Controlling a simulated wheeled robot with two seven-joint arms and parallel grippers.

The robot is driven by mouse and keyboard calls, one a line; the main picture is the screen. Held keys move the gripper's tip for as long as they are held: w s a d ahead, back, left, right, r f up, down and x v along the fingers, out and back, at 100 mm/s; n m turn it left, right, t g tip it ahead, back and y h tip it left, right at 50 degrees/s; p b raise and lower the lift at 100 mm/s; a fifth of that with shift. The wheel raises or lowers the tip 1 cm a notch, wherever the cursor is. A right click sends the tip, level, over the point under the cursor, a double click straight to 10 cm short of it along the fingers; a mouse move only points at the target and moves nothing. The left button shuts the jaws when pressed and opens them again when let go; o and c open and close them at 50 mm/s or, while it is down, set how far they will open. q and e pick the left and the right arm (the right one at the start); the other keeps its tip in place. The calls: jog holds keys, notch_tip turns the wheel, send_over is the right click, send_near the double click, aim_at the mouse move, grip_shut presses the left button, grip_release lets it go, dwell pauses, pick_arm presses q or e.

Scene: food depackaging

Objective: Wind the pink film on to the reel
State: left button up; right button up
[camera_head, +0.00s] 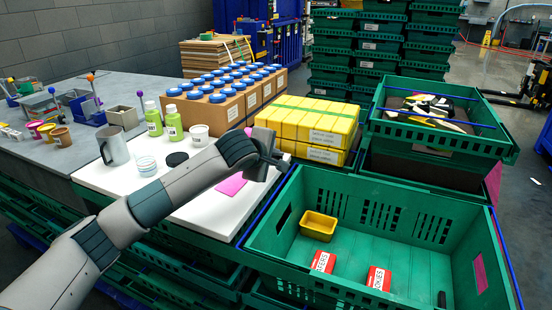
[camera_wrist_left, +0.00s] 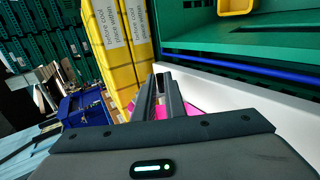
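A flat pink film (camera_head: 231,184) lies on the white board, just left of my left gripper in the head view. Pink also shows around and between my fingers in the left wrist view (camera_wrist_left: 190,108). My left gripper (camera_head: 277,157) is above the board's right edge, beside the yellow boxes. I cannot make out a reel for certain. My right gripper is not in view.
A green crate (camera_head: 350,180) with a yellow tub (camera_head: 318,225) and red packs stands right of the white board (camera_head: 190,215). Yellow boxes (camera_head: 310,125) stand behind the gripper. A metal jug (camera_head: 113,146), green bottles (camera_head: 173,122) and blue-capped jars (camera_head: 217,98) stand left.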

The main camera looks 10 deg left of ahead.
pick_arm(q)
jog(key=o, duration=0.4)
jog(key=shift+c, duration=0.2)
jog(key=shift+s+r, duration=0.1)
